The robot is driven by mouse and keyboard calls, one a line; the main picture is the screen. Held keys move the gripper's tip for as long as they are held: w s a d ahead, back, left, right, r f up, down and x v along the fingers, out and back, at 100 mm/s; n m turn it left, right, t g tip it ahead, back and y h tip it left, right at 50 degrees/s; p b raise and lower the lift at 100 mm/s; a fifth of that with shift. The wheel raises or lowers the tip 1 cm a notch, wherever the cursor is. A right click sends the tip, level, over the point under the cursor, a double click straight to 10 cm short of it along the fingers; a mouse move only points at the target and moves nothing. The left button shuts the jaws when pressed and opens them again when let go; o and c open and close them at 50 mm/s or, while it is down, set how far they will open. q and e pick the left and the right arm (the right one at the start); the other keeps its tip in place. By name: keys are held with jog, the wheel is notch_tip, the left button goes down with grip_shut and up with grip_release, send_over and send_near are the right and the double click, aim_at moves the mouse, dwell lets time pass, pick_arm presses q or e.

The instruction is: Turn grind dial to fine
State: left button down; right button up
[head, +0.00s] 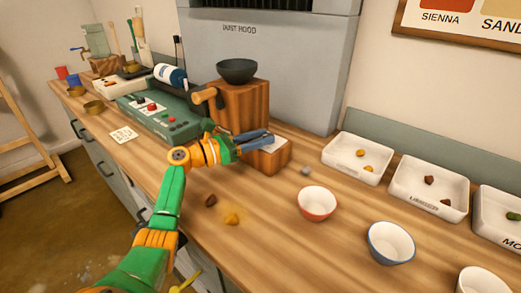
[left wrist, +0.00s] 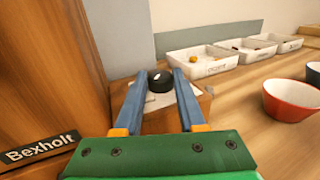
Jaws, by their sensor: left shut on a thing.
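The grind dial is a black round knob (left wrist: 159,80) with a small pale mark, on the low wooden step (left wrist: 203,101) at the foot of the grinder. The mark's setting is too small to read. The grinder (head: 238,108) is a tall wooden block with a dark bowl (head: 236,70) on top and a wooden handle (head: 205,96) at its left side. My left gripper (head: 262,138) reaches over the step with blue fingers. In the left wrist view its fingertips (left wrist: 158,78) are shut on the dial, one on each side. The fingers hide the dial in the head view. My right gripper is out of view.
A green machine (head: 160,112) with buttons stands left of the grinder. White trays (head: 357,158) line the back right. A red bowl (head: 317,203) and a blue-rimmed bowl (head: 391,243) stand in front of them. Brown and yellow lumps (head: 232,218) lie on the table near my arm.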

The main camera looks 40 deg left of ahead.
pick_arm(q)
jog(key=shift+f, duration=0.1)
jog(key=c, duration=0.5)
grip_release()
jog(key=shift+w+d, duration=0.1)
jog(key=shift+w, duration=0.05)
jog(key=v, duration=0.7)
jog(key=shift+b, duration=0.35)
